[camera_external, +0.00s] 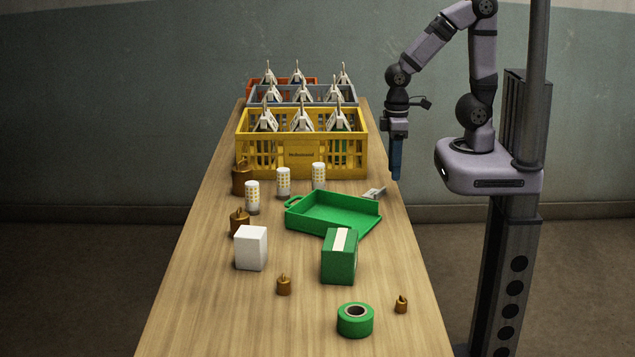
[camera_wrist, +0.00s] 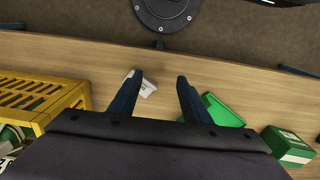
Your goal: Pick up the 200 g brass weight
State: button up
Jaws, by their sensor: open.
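Several brass weights of different sizes stand on the table in the external view. A large one (camera_external: 241,180) is by the yellow crate's front left corner, and another big one (camera_external: 239,222) is at the left edge. A smaller one (camera_external: 284,286) is near the front middle, and the smallest (camera_external: 401,305) is at the front right. I cannot read which is 200 g. My gripper (camera_external: 396,177) points down, open and empty, at the table's right edge, far from the front weights. Its two fingers (camera_wrist: 160,85) show apart in the wrist view, where no weight is visible.
A green tray (camera_external: 300,222), white cylinders (camera_external: 283,181), a white box (camera_external: 251,250), a green box (camera_external: 339,262), and a green tape roll (camera_external: 355,325) occupy the table. A pale tag (camera_external: 374,193) lies near the gripper.

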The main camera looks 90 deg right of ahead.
jog(key=w+a+r+n+t+b, duration=0.1)
jog(key=w+a+t, duration=0.15)
jog(key=w, duration=0.75)
jog(key=w+a+r+n+t+b, duration=0.1)
jog(key=w+a+t+b, duration=0.15)
jog(key=w, duration=0.65)
jog(key=w+a+r+n+t+b, duration=0.15)
jog(key=w+t, duration=0.25)
jog(key=w, duration=0.6)
jog(key=w+a+r+n+t+y+b, duration=0.1)
jog(key=w+a+n+y, duration=0.2)
jog(key=a, duration=0.4)
jog(key=w+a+r+n+t+y, duration=0.1)
jog(key=w+a+r+y, duration=0.1)
jog(key=w+a, duration=0.3)
jog(key=s+a+f+n+g+y+b, duration=0.15)
jog(key=s+a+n+g+y, duration=0.3)
jog(key=a, duration=0.75)
jog(key=s+a+f+n+g+y+b, duration=0.1)
jog(key=s+a+n+g+y+b, duration=0.25)
jog(key=a, duration=0.85)
send_near(283, 274)
jog(key=p+x, duration=0.1)
jog(key=x, duration=0.2)
jog(key=shift+f, duration=0.1)
jog(key=shift+a+f, duration=0.15)
jog(key=shift+f, duration=0.1)
jog(key=shift+x, duration=3.55)
jog(key=shift+r, duration=0.1)
